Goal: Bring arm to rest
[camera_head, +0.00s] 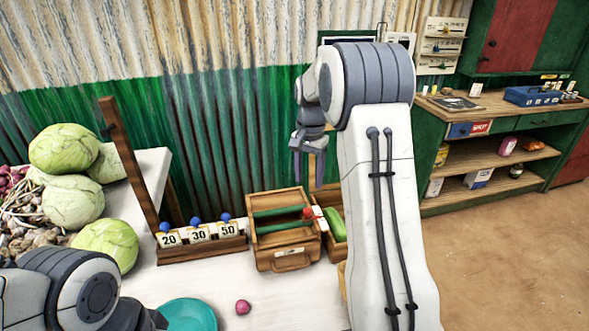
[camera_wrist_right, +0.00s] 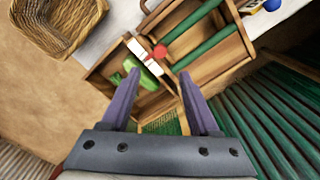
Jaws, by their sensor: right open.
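My right arm rises in front of the head camera. Its gripper (camera_head: 308,170) hangs open and empty, fingers pointing down, above the back of the stall table. In the right wrist view the open purple-grey fingers (camera_wrist_right: 158,82) point towards two wooden boxes, with nothing between them. The left box there (camera_wrist_right: 103,82) holds a green item and a red-and-white piece; the other box (camera_wrist_right: 232,65) has green bars. My left arm shows at the lower left of the head view; its gripper is out of view.
The white table (camera_head: 255,307) carries cabbages (camera_head: 64,148), a wooden rack marked 20, 30 and 50 (camera_head: 205,246), a teal dish (camera_head: 188,316) and a small pink-red round item (camera_head: 243,307). A corrugated wall stands behind. A woven basket (camera_wrist_right: 60,22) and shelves (camera_head: 480,158) are nearby.

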